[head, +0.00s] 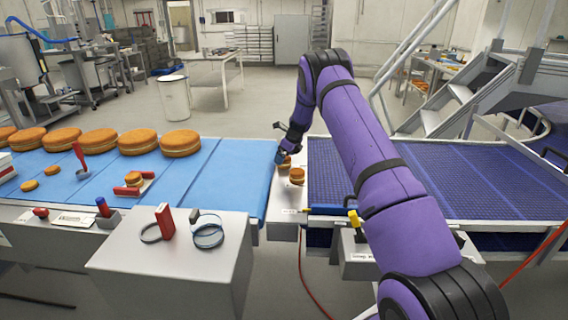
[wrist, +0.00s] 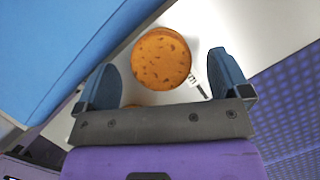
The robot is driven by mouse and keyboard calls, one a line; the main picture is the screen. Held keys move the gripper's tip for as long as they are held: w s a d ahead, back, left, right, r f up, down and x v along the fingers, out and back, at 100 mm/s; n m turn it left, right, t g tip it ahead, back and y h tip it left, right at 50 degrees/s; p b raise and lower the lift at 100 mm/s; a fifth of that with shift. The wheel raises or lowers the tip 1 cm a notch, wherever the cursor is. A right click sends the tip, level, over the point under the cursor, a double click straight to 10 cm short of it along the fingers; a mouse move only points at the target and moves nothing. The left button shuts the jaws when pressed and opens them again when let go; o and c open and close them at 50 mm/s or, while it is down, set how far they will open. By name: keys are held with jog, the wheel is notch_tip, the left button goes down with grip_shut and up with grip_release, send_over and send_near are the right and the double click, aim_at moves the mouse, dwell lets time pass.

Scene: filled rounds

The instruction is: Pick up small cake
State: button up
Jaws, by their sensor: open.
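Two small round golden-brown cakes are on the pale strip between the two belts in the head view. The nearer small cake (head: 297,176) is in plain sight. The farther small cake (head: 286,163) is partly hidden by my gripper (head: 280,156). In the wrist view one small cake (wrist: 161,58) with dark specks lies between and a little ahead of the fingertips of my open gripper (wrist: 163,72). There is a gap on both sides, wider on the right. I cannot tell for sure which of the two it is. Nothing is held.
The light-blue belt (head: 240,180) on the left carries several large cakes (head: 180,143), more small cakes (head: 30,185) and red-handled tools. The dark-blue mesh belt (head: 450,180) on the right is empty. A grey box (head: 180,260) with rings stands in front.

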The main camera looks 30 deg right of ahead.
jog(key=x, duration=0.3)
jog(key=shift+f, duration=0.1)
jog(key=c, duration=0.7)
jog(key=shift+c, duration=0.2)
